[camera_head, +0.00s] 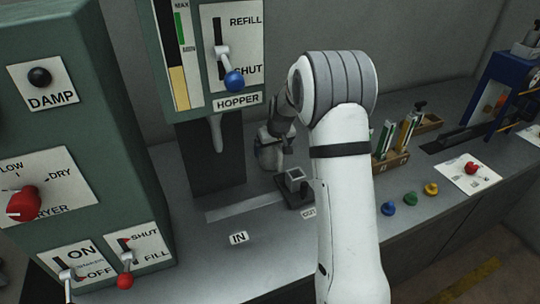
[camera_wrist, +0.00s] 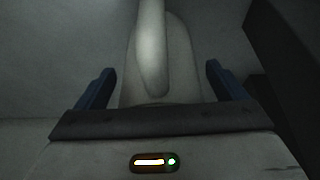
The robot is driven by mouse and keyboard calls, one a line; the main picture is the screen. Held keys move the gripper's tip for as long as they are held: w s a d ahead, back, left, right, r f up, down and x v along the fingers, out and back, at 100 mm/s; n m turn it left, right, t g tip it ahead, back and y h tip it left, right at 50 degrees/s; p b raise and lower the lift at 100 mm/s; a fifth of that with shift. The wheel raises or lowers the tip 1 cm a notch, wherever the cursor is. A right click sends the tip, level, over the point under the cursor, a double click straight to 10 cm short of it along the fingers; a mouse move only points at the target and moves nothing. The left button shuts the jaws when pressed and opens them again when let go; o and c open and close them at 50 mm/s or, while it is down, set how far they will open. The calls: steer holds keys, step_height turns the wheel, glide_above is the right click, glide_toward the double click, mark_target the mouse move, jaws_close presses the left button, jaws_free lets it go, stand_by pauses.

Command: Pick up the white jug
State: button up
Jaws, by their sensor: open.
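My gripper (camera_head: 268,157) is at the back of the bench, to the right of the hopper's dark column, partly hidden by my arm. In the wrist view its two blue fingers (camera_wrist: 158,86) are apart. A pale, rounded body (camera_wrist: 186,72) shows between them, with a smooth upright strip (camera_wrist: 152,50) in front of it. This looks like the white jug with its handle, but the dim close view does not make it certain. I cannot tell whether the fingers touch it. No jug can be made out clearly in the head view.
The hopper (camera_head: 237,99) has a pale spout (camera_head: 217,133) hanging below it. A small dark device (camera_head: 295,186) stands near my gripper. A wooden rack (camera_head: 390,160), several coloured knobs and a blue machine (camera_head: 497,85) are to the right. The bench is clear around the IN label (camera_head: 238,238).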

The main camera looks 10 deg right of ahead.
steer(key=c, duration=1.1)
